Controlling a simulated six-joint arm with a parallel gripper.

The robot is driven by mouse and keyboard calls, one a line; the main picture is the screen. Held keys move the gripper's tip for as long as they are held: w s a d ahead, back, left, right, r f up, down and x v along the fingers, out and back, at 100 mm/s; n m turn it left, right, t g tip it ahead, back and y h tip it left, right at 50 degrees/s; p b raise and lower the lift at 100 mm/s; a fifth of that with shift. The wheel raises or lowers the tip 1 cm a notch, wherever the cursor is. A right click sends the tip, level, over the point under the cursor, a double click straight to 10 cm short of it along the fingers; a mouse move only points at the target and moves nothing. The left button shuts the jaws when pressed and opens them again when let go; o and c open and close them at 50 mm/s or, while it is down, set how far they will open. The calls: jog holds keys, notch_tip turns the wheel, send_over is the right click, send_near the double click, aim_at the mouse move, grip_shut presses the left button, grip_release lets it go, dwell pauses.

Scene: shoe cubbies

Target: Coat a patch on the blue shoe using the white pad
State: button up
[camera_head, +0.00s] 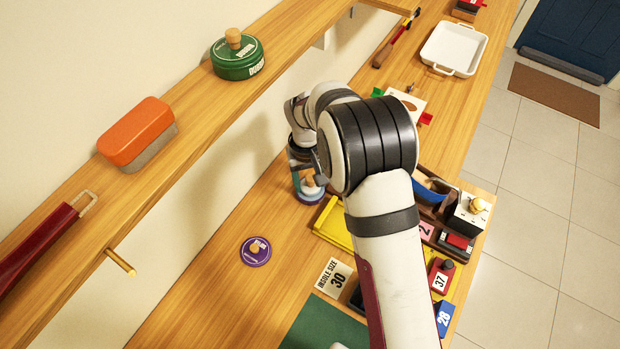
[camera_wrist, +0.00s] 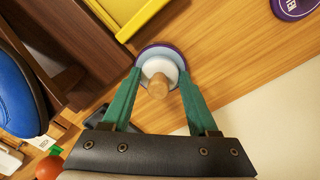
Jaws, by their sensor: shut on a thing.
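The white pad (camera_wrist: 158,68), with a round wooden knob on top, is between the two teal fingers of my gripper (camera_wrist: 161,75). My gripper is shut on it. The pad is at a round purple-rimmed tin (camera_wrist: 152,48) on the bench; I cannot tell whether it touches the bottom. In the head view my gripper (camera_head: 307,170) is over the tin (camera_head: 306,195), largely hidden by my wrist. The blue shoe (camera_wrist: 18,95) is at the left of the wrist view, beside dark wooden walls. In the head view the shoe (camera_head: 430,186) shows partly behind my arm.
A purple lid (camera_head: 255,251) lies on the bench left of my arm. A yellow tray (camera_head: 332,224) is close to the tin. A wall shelf (camera_head: 190,110) holds a green tin (camera_head: 238,58) and an orange brush (camera_head: 137,132). The bench between lid and tin is clear.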

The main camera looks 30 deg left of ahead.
aim_at(310, 177)
notch_tip(310, 177, up, 7)
jog(key=shift+f, duration=0.1)
jog(key=shift+w+a+r, duration=0.1)
jog(key=shift+r, duration=0.15)
dwell(0.4)
jog(key=w+d+r+m, duration=0.25)
jog(key=d+r, duration=0.25)
jog(key=d, duration=0.4)
jog(key=w+d+r+m, duration=0.2)
jog(key=w+d+r, duration=0.1)
jog(key=d+r, duration=0.4)
jog(key=s+d+r+m, duration=0.2)
jog(key=d+r, duration=0.1)
jog(key=d, duration=0.5)
jog(key=s+d+r+m, duration=0.2)
jog(key=d+r, duration=0.1)
jog(key=d, duration=0.6)
jog(key=shift+r, duration=0.4)
jog(key=shift+a+m, duration=0.1)
jog(key=shift+m, duration=0.15)
